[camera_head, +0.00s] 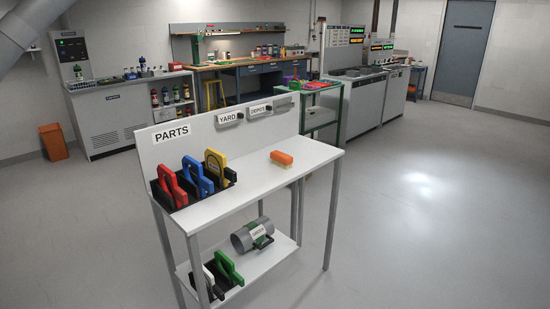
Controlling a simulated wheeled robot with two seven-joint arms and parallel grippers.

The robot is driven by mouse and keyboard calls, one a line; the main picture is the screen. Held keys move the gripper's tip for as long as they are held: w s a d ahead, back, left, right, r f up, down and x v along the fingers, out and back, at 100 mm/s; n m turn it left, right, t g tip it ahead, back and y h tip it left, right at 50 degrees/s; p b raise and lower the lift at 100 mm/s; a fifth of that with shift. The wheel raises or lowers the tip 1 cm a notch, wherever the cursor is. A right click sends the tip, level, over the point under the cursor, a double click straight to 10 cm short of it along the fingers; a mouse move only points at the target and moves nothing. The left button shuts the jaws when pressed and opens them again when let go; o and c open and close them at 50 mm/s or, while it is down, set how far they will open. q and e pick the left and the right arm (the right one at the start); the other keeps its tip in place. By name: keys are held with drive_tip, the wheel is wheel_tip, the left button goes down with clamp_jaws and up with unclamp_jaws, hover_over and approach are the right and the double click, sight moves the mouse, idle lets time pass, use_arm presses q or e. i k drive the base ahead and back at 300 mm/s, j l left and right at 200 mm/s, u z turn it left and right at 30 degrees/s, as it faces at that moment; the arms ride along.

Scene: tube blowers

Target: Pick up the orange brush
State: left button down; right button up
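The orange brush (282,159) lies on the right half of the white top shelf of a bench marked PARTS. It has an orange top and a paler lower part. Nothing touches it and the shelf around it is bare. Neither of my grippers is in the camera_head view, so their opening and place do not show.
The PARTS bench (262,182) stands in the middle. Red (171,186), blue (197,176) and yellow (216,168) handled parts stand in a black rack at its left. A grey cylinder (252,235) lies on the lower shelf. Floor at right (440,220) is clear.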

sight(281, 160)
drive_tip(key=i+u, duration=0.45)
drive_tip(key=i, duration=0.9)
